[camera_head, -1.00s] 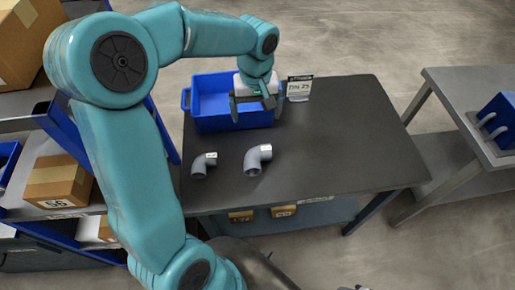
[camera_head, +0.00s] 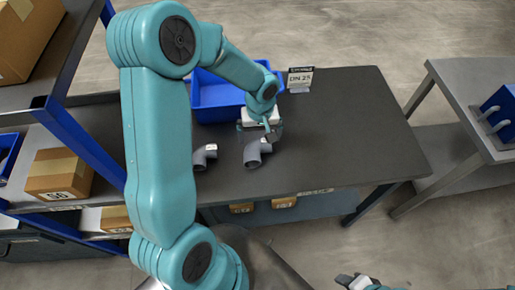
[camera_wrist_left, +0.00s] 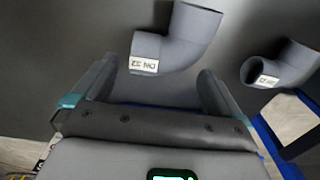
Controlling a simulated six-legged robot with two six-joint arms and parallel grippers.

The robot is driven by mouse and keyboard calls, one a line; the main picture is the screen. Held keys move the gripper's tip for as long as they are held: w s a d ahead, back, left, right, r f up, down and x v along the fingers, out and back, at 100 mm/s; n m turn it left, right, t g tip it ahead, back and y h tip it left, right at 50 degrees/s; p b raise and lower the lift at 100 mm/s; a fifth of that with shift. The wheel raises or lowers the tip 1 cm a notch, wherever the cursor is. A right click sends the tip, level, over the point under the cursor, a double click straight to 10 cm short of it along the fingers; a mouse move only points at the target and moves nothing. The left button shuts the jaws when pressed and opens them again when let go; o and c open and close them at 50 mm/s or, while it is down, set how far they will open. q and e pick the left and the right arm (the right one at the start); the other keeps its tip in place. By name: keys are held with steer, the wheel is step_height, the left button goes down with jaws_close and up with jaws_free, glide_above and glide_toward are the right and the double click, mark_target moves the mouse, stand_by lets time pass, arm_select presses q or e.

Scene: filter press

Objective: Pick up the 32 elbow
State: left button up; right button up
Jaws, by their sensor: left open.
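The 32 elbow (camera_head: 252,154) is a grey pipe elbow with a white label, lying on the dark table. In the left wrist view this elbow (camera_wrist_left: 178,40) shows its DN 32 label upside down. My left gripper (camera_head: 262,134) is open and empty, with its fingers pointing at this elbow. In the head view the gripper partly hides the elbow. My right gripper (camera_head: 357,283) shows partly at the bottom edge; its jaws are unclear.
A second, smaller grey elbow (camera_head: 204,153) lies to the left, close to my left arm. A blue bin (camera_head: 218,97) and a DN 25 sign (camera_head: 300,79) stand at the back. The table's (camera_head: 350,125) right side is clear. A shelf with boxes stands left.

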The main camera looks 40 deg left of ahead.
arm_select(q)
steer(key=shift+s+f, duration=0.1)
steer(key=shift+f, duration=1.15)
steer(key=c, duration=1)
